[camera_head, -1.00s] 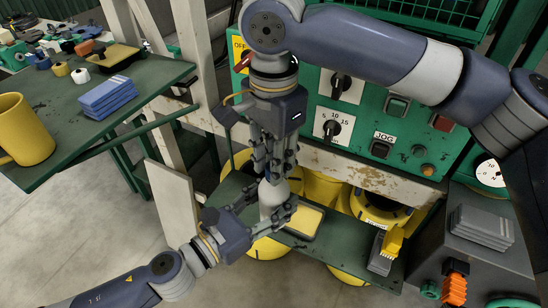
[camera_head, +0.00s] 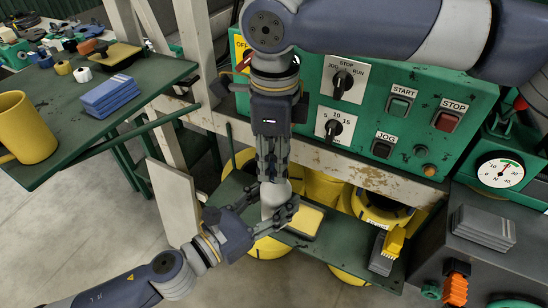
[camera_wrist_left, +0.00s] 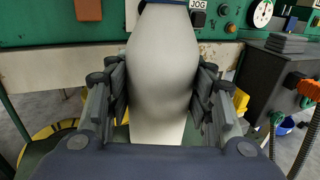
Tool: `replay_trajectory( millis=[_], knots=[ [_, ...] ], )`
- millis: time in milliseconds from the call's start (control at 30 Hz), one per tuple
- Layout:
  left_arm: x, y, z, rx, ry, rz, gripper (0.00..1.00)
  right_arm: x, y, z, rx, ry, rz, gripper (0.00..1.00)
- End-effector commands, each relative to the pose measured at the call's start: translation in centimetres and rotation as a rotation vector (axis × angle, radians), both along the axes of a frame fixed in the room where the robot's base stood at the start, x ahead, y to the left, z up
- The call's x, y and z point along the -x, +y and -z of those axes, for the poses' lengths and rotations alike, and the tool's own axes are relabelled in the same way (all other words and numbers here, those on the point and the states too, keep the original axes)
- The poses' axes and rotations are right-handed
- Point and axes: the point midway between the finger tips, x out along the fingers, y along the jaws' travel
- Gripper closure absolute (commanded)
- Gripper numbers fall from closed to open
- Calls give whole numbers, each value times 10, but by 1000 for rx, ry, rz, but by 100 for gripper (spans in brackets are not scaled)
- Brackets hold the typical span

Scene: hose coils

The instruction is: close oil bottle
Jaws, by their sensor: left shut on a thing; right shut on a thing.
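The oil bottle (camera_head: 274,194) is pale grey-white and looks upright above the narrow green shelf. My left gripper (camera_head: 280,209) comes in from the lower left and is shut around the bottle's body. The left wrist view shows the bottle (camera_wrist_left: 163,75) large between the two fingers. My right gripper (camera_head: 271,172) points straight down from above, its fingers shut at the bottle's top. The cap and the bottle's neck are hidden by those fingers, so I cannot tell how the cap sits.
A green control panel (camera_head: 440,112) with knobs and buttons stands behind. The green shelf (camera_head: 345,254) holds a yellow-topped tray (camera_head: 305,221) close to the bottle. A green table (camera_head: 60,102) with a yellow mug (camera_head: 24,128) and blue blocks (camera_head: 109,97) is at left.

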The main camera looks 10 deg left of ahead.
Motion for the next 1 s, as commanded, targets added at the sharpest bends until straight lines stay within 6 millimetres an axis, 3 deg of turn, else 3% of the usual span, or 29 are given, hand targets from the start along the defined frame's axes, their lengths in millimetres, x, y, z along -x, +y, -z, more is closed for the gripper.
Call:
replay_trajectory(
  millis=[100,200,233,567,800,1000],
  knots=[
    [-1,1,-1,2,1,-4,100,-1,-2,0,5,0,1,84],
    [-1,1,-1,2,1,-4,100,-1,-2,0,5,-1,1,57],
    [-1,1,-1,1,0,-4,100,-1,-2,0,5,-1,1,55],
    [-1,1,-1,1,0,-2,100,-1,-2,-3,4,-2,0,55],
    [-1,1,-1,1,0,-2,100,-2,-1,-33,2,-4,0,55],
    [-1,1,-1,1,-1,-2,100,-1,-1,-45,4,-2,0,55]
  ],
)
